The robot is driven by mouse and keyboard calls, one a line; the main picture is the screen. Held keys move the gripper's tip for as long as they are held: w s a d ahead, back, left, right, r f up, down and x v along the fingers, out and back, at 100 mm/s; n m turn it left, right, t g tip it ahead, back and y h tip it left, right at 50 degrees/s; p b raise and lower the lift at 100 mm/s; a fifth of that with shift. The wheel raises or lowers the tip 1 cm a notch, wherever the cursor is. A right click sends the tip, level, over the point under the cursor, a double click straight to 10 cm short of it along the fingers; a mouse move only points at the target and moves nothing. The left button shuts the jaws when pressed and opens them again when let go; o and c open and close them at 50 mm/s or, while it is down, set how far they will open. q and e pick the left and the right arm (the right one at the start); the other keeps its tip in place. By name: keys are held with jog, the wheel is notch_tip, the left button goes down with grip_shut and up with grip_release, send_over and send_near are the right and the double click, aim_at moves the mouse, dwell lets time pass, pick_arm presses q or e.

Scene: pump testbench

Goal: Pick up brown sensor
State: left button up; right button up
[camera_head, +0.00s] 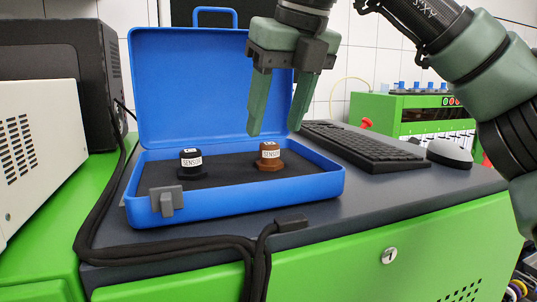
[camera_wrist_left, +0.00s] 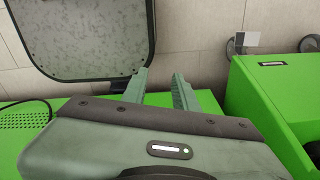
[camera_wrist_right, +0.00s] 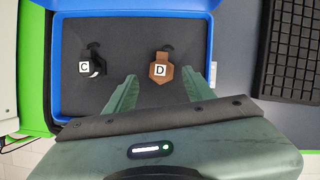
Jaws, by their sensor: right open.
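The brown sensor (camera_head: 270,160) stands upright on the dark foam inside the open blue case (camera_head: 240,191). In the right wrist view the brown sensor (camera_wrist_right: 161,80) carries a label D and lies between my right fingertips in the picture. My right gripper (camera_head: 274,131) is open and empty, pointing down just above the brown sensor, apart from it. A black sensor (camera_head: 191,165) stands to its left in the case, labelled C in the right wrist view (camera_wrist_right: 97,68). My left gripper (camera_wrist_left: 160,75) is open and empty, away from the case; it is outside the head view.
The raised blue lid (camera_head: 190,90) stands behind the sensors. A black keyboard (camera_head: 360,146) and a mouse (camera_head: 449,153) lie right of the case. A black cable (camera_head: 190,245) runs along the bench front. A beige box (camera_head: 38,150) stands at the left.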

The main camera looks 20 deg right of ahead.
aim_at(269, 143)
jog(key=p+x, duration=0.1)
jog(key=x, duration=0.3)
jog(key=shift+w+d, duration=0.1)
jog(key=shift+w, duration=0.1)
jog(key=shift+s, duration=0.1)
grip_shut()
jog(key=shift+r, duration=0.1)
notch_tip(269, 143, up, 10)
dwell(0.4)
